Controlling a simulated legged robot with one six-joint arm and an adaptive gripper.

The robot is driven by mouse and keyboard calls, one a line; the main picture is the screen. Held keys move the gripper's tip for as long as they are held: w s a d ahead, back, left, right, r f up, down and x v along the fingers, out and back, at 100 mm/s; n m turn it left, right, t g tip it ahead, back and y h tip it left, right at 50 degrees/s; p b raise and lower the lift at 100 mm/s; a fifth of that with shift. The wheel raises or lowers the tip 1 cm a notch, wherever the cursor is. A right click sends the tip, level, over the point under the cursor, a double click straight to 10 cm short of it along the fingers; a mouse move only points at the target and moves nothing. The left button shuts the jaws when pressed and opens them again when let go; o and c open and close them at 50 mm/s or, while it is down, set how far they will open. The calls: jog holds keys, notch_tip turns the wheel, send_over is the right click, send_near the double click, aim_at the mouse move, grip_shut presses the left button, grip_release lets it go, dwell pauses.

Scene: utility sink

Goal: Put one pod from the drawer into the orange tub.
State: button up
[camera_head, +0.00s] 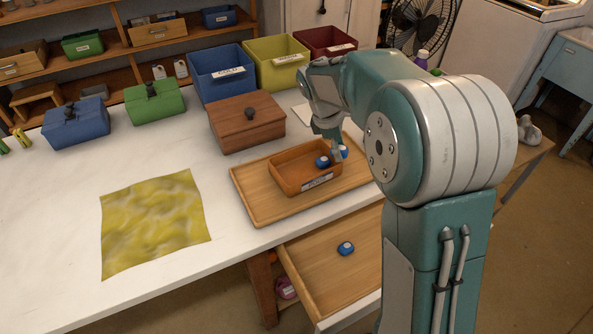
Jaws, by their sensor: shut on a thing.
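The orange tub (287,181) sits on a wooden tray on the white table, with a label on its front wall. My gripper (337,153) points down at the tub's back right part and is shut on a blue pod (344,151) with a pale face, partly hidden by a finger. Another blue pod (322,161) shows just left of the finger, within the tub's outline; whether it rests on the tub floor is unclear. The drawer (318,284) below the table front is open, with one blue pod (346,248) lying in it. My arm hides the drawer's right part.
The wooden tray (250,205) surrounds the tub. A brown lidded box (243,132) stands behind left, with blue (223,88), yellow (277,75) and dark red bins farther back. A yellow cloth (152,225) lies left. Clear table separates cloth and tray.

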jog(key=s+r+n+t, duration=0.1)
jog(key=s+n+t, duration=0.2)
jog(key=s+n, duration=0.3)
jog(key=n+y, duration=0.1)
jog(key=n, duration=0.2)
send_over(291, 176)
jog(key=s, duration=0.1)
jog(key=f, duration=0.9)
jog(key=shift+a+f, duration=0.1)
jog(key=shift+a, duration=0.2)
jog(key=shift+w+f, duration=0.1)
jog(key=shift+f, duration=1.65)
jog(key=o, duration=0.9)
jog(key=v, duration=1.2)
